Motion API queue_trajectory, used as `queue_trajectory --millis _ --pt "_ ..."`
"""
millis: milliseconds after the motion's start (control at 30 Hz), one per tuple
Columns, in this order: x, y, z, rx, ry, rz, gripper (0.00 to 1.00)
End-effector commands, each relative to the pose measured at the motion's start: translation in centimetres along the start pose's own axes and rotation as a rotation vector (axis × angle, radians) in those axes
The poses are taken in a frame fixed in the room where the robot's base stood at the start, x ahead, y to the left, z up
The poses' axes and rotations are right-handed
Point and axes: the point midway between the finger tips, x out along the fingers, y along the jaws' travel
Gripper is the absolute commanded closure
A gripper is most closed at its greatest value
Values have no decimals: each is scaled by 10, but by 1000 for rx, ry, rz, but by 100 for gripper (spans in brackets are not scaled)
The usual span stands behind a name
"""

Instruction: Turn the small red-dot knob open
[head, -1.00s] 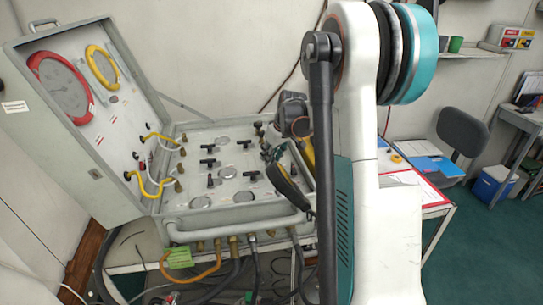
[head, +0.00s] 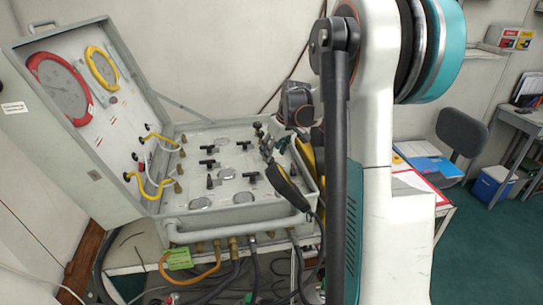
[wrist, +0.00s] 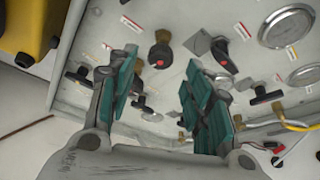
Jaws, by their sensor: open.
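The air panel (head: 222,160) lies in an open grey case, with several black knobs and T-handles on it. In the wrist view, a round black knob with a red dot (wrist: 162,50) on a brass stem stands beyond my fingertips. A smaller dark knob with a red mark (wrist: 140,103) shows between my fingers. A black knob with a red pointer (wrist: 224,54) is to the right. I cannot tell for certain which is the small red-dot knob. My gripper (wrist: 163,90) is open and empty, with its teal fingers apart over the panel. It also shows in the head view (head: 268,146), partly hidden.
Yellow hoses (head: 140,182) run from the lid to the panel. A yellow object (wrist: 28,28) is beside the panel in the wrist view.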

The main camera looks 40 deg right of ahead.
Motion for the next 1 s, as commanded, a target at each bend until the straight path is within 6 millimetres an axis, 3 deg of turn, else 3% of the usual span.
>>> queue_trajectory --millis 200,400,1000 --pt "-46 0 0 1 0 0 54" --pt "-72 0 0 0 0 0 54" --pt "-80 0 0 0 -1 0 54"
